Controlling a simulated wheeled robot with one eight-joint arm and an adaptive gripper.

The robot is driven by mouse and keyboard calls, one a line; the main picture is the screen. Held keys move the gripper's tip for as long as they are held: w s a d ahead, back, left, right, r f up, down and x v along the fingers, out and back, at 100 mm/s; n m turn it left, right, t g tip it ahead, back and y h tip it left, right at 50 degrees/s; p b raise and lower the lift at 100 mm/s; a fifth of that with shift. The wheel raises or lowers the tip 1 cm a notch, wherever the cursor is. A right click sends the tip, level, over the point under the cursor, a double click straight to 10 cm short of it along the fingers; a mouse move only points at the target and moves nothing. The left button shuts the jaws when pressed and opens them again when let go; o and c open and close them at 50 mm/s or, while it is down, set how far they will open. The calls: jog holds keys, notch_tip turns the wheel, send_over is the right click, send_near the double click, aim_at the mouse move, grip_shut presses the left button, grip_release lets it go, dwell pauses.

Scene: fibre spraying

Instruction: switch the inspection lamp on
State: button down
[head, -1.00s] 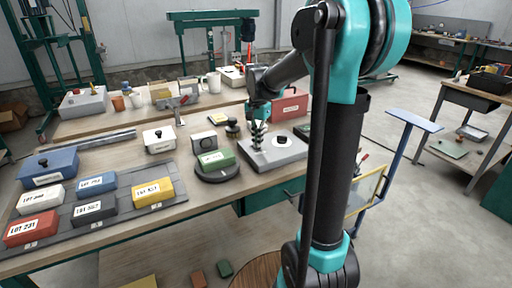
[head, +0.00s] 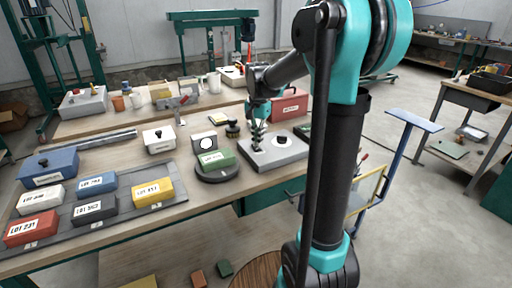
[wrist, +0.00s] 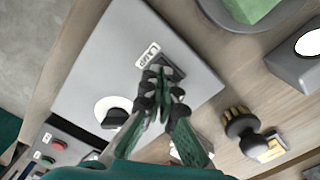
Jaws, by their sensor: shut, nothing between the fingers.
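A grey control box (head: 288,152) sits on the workbench, and it fills the middle of the wrist view (wrist: 95,65). It carries a label reading LAMP (wrist: 148,55) with a dark switch (wrist: 171,66) beside it, partly hidden by my fingertips. A black knob on a white disc (wrist: 113,112) is on the same box. My gripper (wrist: 162,88) is shut and empty, pointing down at the switch. Its fingertips overlap the switch's near edge; I cannot tell whether they touch it. In the head view my gripper (head: 257,140) is over the box's left part. The switch position is unclear.
A green block (head: 215,159) lies on a dark round stand left of the box. A dark-handled brush (wrist: 243,128) and a grey block with a white dial (head: 204,143) stand close by. A red case (head: 291,105) is behind. Coloured lot boxes fill the bench's left.

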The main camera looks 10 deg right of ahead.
jog(key=shift+r, duration=2.85)
